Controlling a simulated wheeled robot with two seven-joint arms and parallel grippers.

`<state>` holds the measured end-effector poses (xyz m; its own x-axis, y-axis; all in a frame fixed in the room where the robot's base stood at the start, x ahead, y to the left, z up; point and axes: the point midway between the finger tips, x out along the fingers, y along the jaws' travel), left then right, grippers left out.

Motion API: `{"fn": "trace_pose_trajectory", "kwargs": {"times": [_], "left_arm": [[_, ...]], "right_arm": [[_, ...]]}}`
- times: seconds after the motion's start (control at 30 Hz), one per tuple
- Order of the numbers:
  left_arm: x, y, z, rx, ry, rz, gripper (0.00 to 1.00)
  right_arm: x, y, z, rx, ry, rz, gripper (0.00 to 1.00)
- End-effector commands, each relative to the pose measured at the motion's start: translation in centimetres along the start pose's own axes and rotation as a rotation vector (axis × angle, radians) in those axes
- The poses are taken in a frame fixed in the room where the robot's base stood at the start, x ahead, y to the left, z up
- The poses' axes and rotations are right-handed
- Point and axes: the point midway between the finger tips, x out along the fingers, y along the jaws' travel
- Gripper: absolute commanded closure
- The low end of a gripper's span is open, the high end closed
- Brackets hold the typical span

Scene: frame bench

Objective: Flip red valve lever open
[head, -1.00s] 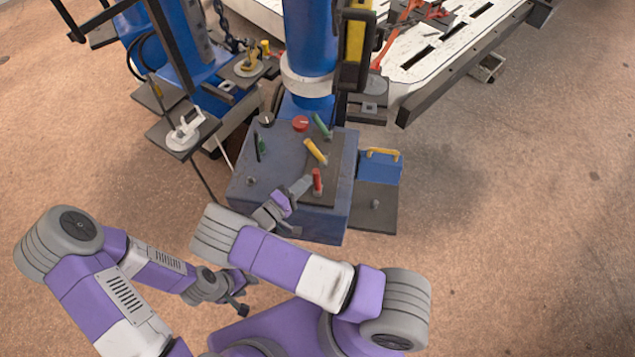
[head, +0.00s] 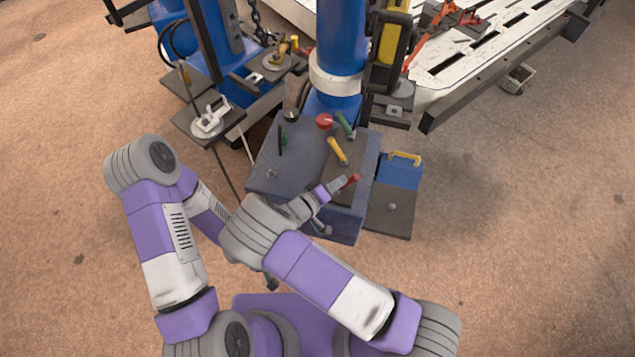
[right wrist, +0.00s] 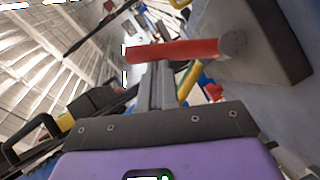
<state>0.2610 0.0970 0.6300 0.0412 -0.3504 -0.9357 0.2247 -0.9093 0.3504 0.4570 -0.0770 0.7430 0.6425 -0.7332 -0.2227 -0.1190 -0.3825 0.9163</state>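The red lever (head: 350,182) is on the near right part of the bench box top, slanting up to the right in the head view. In the right wrist view the red lever (right wrist: 175,50) lies across the fingers near their tips. My right gripper (head: 337,186) is at the lever, with its narrow grey fingers (right wrist: 156,85) together. They seem to touch the lever, which hides their tips; I see no grip around it.
The blue-grey box (head: 268,178) also bears a yellow lever (head: 338,150), green levers (head: 346,124) and a red knob (head: 324,121). A blue case (head: 402,172) stands right of it. A blue column (head: 340,35) rises behind. Floor at right is clear.

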Motion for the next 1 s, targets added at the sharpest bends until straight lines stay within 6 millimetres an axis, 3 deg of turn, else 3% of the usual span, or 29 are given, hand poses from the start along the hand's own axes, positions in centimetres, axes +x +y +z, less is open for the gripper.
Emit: {"fn": "trace_pose_trajectory", "kwargs": {"times": [0.57, 1.0], "left_arm": [[-0.2, 0.1, 0.0, 0.000, 0.000, 0.000, 0.57], [-2.2, 0.8, 0.1, 0.000, 0.000, 0.000, 0.57]], "right_arm": [[0.0, 0.7, 0.0, -0.001, -0.005, 0.005, 1.00], [-1.9, 7.7, -2.8, 0.002, -0.001, 0.000, 1.00]]}}
